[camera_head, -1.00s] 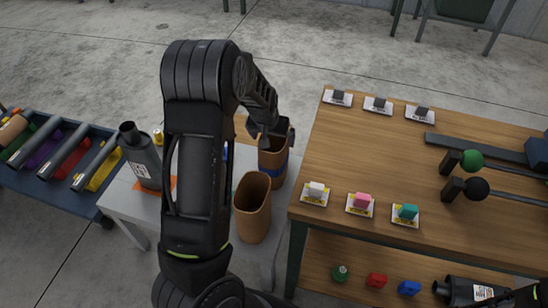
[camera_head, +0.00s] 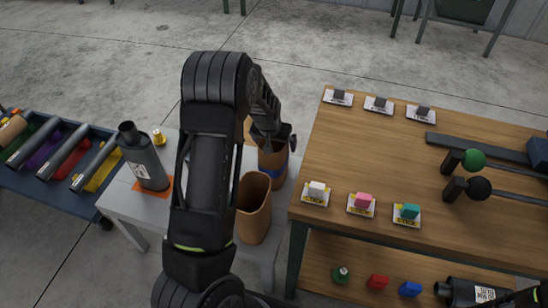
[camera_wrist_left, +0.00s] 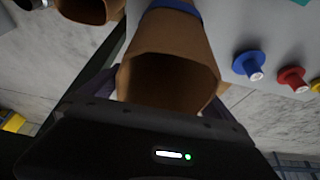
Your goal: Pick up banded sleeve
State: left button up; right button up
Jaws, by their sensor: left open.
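The banded sleeve (camera_head: 272,171) is a brown, open-topped tube with a blue band. It stands on the grey table beside the wooden workbench. In the left wrist view the sleeve (camera_wrist_left: 175,42) shows its dark open mouth towards me, with the blue band at its far end. My left gripper (camera_head: 277,143) is open at the sleeve's upper end. In the wrist view its dark fingers lie on either side of the mouth. I cannot tell whether they touch it. My arm hides part of the table. My right gripper does not show.
A plain brown sleeve (camera_head: 253,213) stands close in front of the banded one. The wooden workbench (camera_head: 340,135) rises just to the right. A dark canister (camera_head: 145,160) stands left on the grey table (camera_head: 125,205). Blue (camera_wrist_left: 249,65) and red (camera_wrist_left: 291,78) knobs lie near the sleeve.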

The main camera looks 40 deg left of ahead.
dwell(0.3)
pick_arm(q)
jog(key=c, duration=1.8)
